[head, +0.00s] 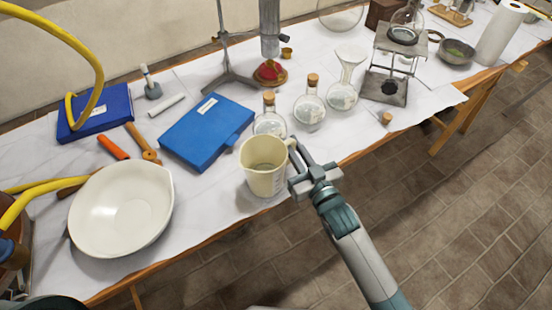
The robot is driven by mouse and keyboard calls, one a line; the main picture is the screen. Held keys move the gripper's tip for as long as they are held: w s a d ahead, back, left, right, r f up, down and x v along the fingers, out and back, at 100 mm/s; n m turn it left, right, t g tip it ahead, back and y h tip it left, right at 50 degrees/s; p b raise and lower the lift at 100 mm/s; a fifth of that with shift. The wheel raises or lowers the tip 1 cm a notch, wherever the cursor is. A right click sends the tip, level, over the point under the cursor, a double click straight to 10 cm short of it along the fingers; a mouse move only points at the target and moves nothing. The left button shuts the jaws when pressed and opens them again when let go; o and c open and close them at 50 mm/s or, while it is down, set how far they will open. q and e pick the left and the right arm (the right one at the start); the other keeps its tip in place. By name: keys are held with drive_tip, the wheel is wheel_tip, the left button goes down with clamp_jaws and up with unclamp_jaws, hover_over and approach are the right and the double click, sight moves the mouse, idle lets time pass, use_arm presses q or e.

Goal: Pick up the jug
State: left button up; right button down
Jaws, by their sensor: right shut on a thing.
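The jug (262,178) is cream-coloured with a spout and a handle on its right side. It stands upright at the front edge of the white-covered table, or just above it; I cannot tell which. My right gripper (295,162) comes in from the lower right and is shut on the jug's handle, which its fingers partly hide. My left gripper is not in view.
A large white bowl (121,209) stands left of the jug. A blue case (206,132) lies behind it. Corked round flasks (309,108) stand close behind and to the right. The brown tiled floor (450,215) at the right is clear.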

sight(294, 140)
drive_tip(key=shift+r, duration=2.05)
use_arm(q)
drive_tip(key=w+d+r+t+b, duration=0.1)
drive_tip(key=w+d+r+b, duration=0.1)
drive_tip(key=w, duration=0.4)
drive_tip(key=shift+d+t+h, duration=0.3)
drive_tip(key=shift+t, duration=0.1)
use_arm(e)
drive_tip(key=s+d+r, duration=0.4)
drive_tip(key=d+r, duration=0.3)
drive_tip(key=d, duration=0.4)
